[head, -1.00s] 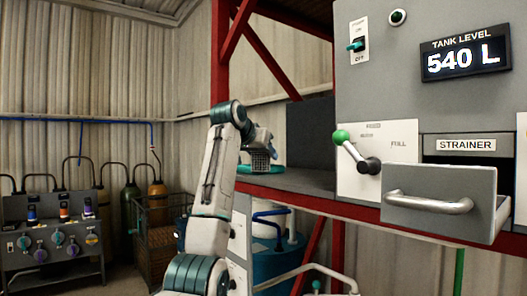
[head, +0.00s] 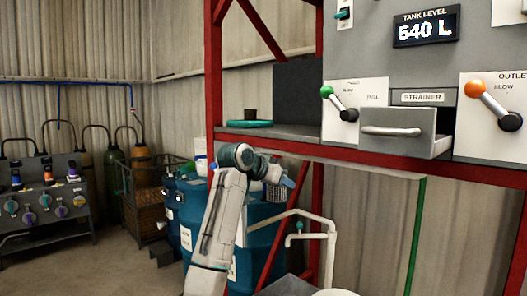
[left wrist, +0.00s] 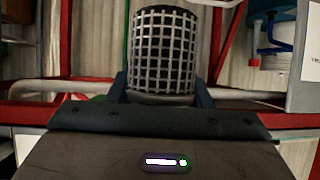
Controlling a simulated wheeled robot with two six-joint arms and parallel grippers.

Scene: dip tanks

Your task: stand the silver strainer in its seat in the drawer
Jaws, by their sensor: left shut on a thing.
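The silver strainer (head: 272,173), a grey mesh cylinder, is in my left gripper (head: 284,182), below the shelf and to the left of the drawer. In the left wrist view the strainer (left wrist: 165,48) stands up between the two blue fingers of my left gripper (left wrist: 162,88), which is shut on it. The drawer (head: 392,131) is pulled out under a STRAINER label. Its inside and the seat are hidden behind the drawer front. My right gripper is not in view.
A teal dish (head: 247,124) with a dark cylinder (head: 250,114) stands on the shelf. A green-knobbed lever (head: 338,103) and an orange-knobbed lever (head: 495,105) flank the drawer. A red post (head: 213,75) and white pipe (head: 310,234) are near my left arm.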

